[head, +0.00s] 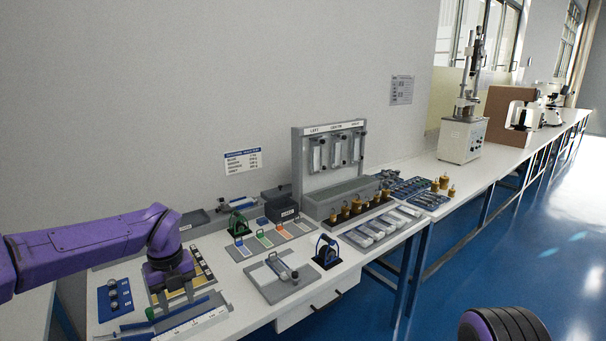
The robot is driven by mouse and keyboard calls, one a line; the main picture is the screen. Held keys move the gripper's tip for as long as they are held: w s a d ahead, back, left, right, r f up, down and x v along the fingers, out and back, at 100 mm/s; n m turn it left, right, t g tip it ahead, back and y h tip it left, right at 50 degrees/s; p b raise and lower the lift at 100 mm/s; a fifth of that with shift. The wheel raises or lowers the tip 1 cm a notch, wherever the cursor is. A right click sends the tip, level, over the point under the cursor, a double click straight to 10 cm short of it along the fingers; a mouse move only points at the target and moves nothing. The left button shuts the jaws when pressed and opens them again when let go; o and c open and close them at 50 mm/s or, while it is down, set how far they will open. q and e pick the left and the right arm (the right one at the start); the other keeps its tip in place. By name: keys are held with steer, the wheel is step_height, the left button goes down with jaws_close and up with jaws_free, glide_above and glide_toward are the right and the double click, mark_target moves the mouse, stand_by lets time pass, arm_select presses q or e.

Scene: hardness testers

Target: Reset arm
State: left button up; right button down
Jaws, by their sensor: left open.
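My left arm (80,248) is purple and reaches in from the left edge. My left gripper (174,291) points down over the left end of the white bench, above a tray with a yellowish strip (204,271). It is open. I see nothing held in it, though its wrist hides part of the tray behind. I cannot tell whether the fingertips touch the tray. A rounded purple and black part of mine (503,326) shows at the bottom right. My right gripper is not in view.
Close by are a blue block with dark knobs (115,299), a long grey scale bar (190,318) and a grey plate with a small device (281,277). A grey rack (333,150), brass weights (345,209) and a tester (463,138) stand farther right. Blue floor (500,240) is open.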

arm_select(q)
steer(key=s+f+m+t+y+b, duration=0.1)
steer(key=s+f+m+t+y, duration=0.35)
steer(key=f+m, duration=0.75)
steer(key=s+f+m+t+y, duration=0.2)
steer(key=s+f+m, duration=0.5)
steer(key=f+m, duration=0.45)
steer(key=s+f+m+g+h, duration=0.1)
steer(key=s+f+m, duration=0.2)
steer(key=s, duration=0.5)
steer(key=s+a+f+m+g+h, duration=0.1)
steer(key=s+f+m, duration=0.2)
steer(key=s+m, duration=0.2)
steer(key=s+a+f+m+g+h+b, duration=0.1)
steer(key=s+m, duration=0.4)
steer(key=s, duration=0.6)
steer(key=shift+s+f, duration=0.4)
steer(key=shift+f, duration=0.5)
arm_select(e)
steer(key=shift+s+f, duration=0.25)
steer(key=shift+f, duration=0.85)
arm_select(q)
steer(key=shift+g, duration=0.25)
